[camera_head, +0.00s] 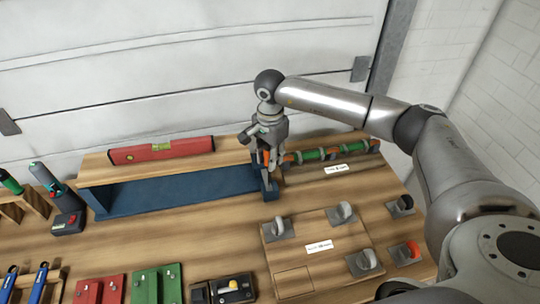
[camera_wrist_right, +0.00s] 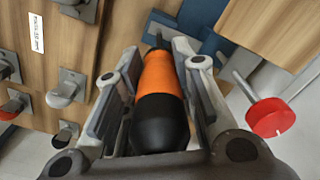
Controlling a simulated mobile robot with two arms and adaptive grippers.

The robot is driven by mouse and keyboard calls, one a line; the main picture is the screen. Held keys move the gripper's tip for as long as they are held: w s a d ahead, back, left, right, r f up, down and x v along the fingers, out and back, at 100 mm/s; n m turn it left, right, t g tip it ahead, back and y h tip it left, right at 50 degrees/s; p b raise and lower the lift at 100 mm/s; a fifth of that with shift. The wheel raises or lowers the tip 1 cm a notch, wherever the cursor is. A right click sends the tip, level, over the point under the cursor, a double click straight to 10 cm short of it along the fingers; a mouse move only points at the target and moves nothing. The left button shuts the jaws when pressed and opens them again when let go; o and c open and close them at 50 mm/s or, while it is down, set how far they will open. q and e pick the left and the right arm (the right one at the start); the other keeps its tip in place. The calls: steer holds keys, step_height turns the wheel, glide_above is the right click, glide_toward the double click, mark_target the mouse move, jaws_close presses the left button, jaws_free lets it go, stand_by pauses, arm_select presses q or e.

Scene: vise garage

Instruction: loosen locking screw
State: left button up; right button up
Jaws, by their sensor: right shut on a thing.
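My right gripper (camera_head: 264,156) is at the right end of the wooden shelf, close above a dark blue bracket (camera_head: 268,188). In the right wrist view my right gripper (camera_wrist_right: 160,85) is shut on a screwdriver (camera_wrist_right: 158,75) with an orange and black handle. The handle lies between the two fingers, with its far end toward a blue metal part (camera_wrist_right: 185,32). The locking screw cannot be made out; whether the screwdriver touches anything is hidden. My left gripper is not in view.
A red level (camera_head: 160,150) lies on the shelf. A green and orange bar (camera_head: 335,152) lies to the right. Several grey hooks (camera_head: 283,228) stand on the wooden bench. A red knob on a rod (camera_wrist_right: 270,117) shows beside the gripper.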

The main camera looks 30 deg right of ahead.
steer(key=shift+f+b, duration=0.3)
steer(key=shift+f, duration=0.05)
stand_by(0.3)
steer(key=n, duration=0.3)
steer(key=shift+n, duration=0.4)
steer(key=n, duration=0.9)
steer(key=shift+a+f+n, duration=0.1)
steer(key=shift+a+n, duration=0.05)
steer(key=shift+n, duration=0.15)
steer(key=n, duration=0.4)
steer(key=shift+a, duration=0.1)
steer(key=shift+w+r, duration=0.1)
steer(key=shift+r, duration=0.15)
